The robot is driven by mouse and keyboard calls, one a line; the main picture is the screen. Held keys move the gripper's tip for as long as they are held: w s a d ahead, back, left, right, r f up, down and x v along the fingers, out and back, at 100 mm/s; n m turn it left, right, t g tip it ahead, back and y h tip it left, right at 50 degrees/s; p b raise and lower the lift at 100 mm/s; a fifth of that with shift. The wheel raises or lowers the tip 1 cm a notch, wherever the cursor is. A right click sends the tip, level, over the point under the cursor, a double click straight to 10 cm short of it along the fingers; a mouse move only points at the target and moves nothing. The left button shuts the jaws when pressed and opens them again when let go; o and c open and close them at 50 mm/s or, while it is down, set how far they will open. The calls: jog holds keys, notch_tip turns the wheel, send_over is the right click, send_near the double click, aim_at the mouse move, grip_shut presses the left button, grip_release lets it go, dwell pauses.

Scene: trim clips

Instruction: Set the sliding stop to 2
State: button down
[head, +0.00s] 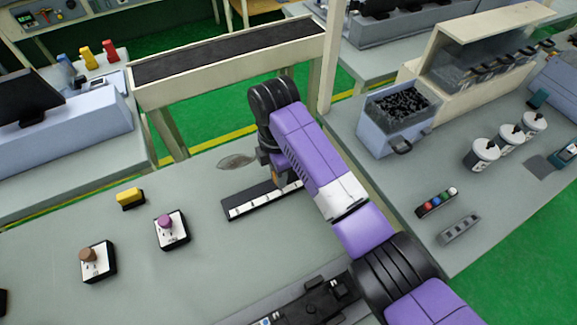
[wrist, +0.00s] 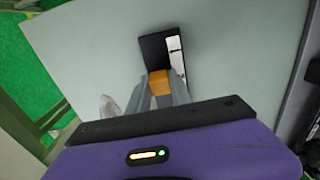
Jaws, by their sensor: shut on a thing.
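The sliding stop (wrist: 158,82) is an orange block on a black rail (wrist: 152,50) with a white scale strip (wrist: 174,44) along one side. In the head view, the rail (head: 238,209) lies on the grey table, and its right part is covered by my arm. My gripper (wrist: 159,88) is shut on the stop, with one finger on each side of it. In the head view, my gripper (head: 279,180) is over the rail and mostly hidden behind my wrist. The scale's numbers are too small to read, so I cannot tell the stop's setting.
A box with a purple knob (head: 171,230), one with a brown knob (head: 97,262) and a yellow block (head: 130,198) stand left of the rail. A greyish oval thing (head: 237,160) lies behind it. A blue bin (head: 398,120) is on the right table.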

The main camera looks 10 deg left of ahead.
jog(key=shift+s+a, duration=0.2)
jog(key=shift+a, duration=0.1)
jog(key=c, duration=1.2)
grip_release()
jog(key=shift+o, duration=0.2)
jog(key=shift+r, duration=0.1)
notch_tip(320, 180, up, 8)
jog(key=shift+f+b, duration=0.15)
jog(key=shift+b, duration=0.15)
jog(key=shift+f, duration=0.1)
